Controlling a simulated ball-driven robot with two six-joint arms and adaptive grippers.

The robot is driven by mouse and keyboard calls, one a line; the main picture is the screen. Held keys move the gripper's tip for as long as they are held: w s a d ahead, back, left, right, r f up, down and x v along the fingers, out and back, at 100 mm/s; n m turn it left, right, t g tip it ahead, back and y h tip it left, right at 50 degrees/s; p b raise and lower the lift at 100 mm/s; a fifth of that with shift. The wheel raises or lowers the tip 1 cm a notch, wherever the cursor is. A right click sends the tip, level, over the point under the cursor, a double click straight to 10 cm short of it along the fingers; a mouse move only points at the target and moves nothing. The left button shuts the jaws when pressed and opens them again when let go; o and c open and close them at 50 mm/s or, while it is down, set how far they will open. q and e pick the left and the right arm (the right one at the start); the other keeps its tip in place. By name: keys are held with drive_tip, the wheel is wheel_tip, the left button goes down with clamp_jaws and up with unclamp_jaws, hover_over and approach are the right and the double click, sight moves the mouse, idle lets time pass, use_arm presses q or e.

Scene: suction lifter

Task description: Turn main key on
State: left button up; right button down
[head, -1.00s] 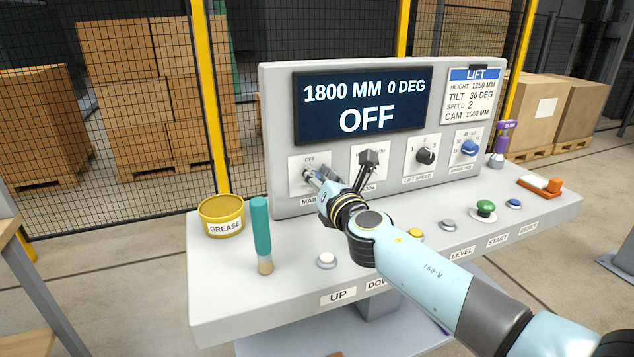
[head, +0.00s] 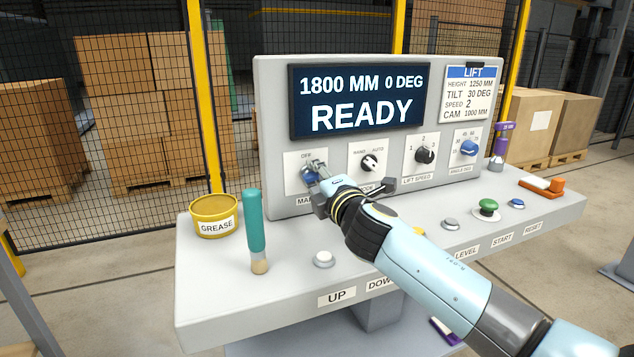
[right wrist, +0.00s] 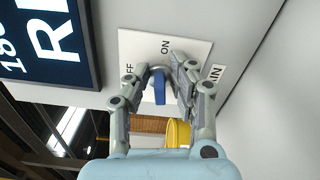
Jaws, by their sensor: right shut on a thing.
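The main key (right wrist: 159,88) shows as a blue key at its lock in the right wrist view, between the fingers of my right gripper (right wrist: 167,80). In the head view the key is mostly hidden by the right gripper (head: 312,179), which is at the plate marked OFF (head: 304,158) at the panel's lower left. The right gripper is shut on the key. The plate reads OFF and ON in the wrist view. The display (head: 360,101) reads 1800 MM, 0 DEG, READY. My left gripper is not in view.
To the right are the hand/auto knob (head: 369,163), lift speed knob (head: 425,154) and blue angle knob (head: 468,147). A grease tub (head: 214,217), a teal-handled brush (head: 254,222), a white button (head: 323,259) and a green button (head: 488,206) stand on the console shelf.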

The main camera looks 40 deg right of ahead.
drive_tip(key=shift+w+r+m+b, duration=0.15)
drive_tip(key=shift+m+b, duration=0.35)
drive_tip(key=shift+m, duration=0.5)
drive_tip(key=c, duration=1.5)
unclamp_jaws()
drive_tip(key=shift+o, duration=0.6)
drive_tip(key=shift+f, duration=0.2)
drive_tip(key=shift+s+a+f, duration=0.1)
drive_tip(key=shift+s, duration=0.4)
drive_tip(key=v, duration=1.1)
drive_tip(key=shift+m, duration=0.3)
